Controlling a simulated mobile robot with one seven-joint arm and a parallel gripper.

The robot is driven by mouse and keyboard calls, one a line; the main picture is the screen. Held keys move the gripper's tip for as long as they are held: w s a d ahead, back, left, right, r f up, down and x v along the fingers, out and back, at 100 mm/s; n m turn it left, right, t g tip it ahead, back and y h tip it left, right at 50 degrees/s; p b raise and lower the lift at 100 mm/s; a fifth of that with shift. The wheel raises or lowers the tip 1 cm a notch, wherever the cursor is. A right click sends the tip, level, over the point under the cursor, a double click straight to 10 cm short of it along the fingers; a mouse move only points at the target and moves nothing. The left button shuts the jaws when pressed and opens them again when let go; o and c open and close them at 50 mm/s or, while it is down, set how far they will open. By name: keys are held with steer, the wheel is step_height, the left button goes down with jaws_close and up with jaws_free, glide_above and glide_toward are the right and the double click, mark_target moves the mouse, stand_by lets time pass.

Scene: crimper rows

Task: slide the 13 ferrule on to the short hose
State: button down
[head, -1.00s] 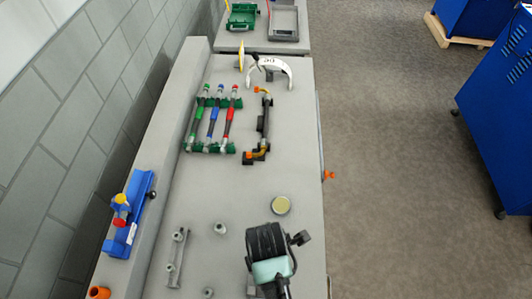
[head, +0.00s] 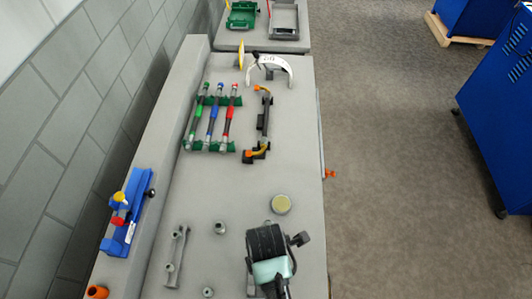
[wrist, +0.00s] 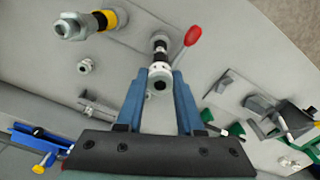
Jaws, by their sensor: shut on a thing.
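In the wrist view my gripper (wrist: 160,82) has its two blue fingers shut on a pale, silvery ring with a dark bore (wrist: 160,70), which I take to be the 13 ferrule; no number is readable. Just beyond it, in line, is a short black piece with a silvery end (wrist: 160,46), probably the short hose. I cannot tell whether the ring is around it or only in front of it. In the head view my dark and teal wrist hides the gripper, the ring and that piece.
Loose fittings (head: 220,228) and a grey bracket (head: 176,255) lie left of my arm. A round tin (head: 281,204) lies beyond it. A blue tool (head: 127,215) stands at the left ledge. Coloured hoses (head: 211,120) sit in green racks farther off. A red-ended part (wrist: 193,36) is near the held ring.

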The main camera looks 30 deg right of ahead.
steer(key=shift+f+b, duration=0.65)
steer(key=shift+f, duration=0.55)
steer(key=shift+c, duration=2.3)
jaws_free()
step_height(320, 180, up, 13)
steer(key=p, duration=0.1)
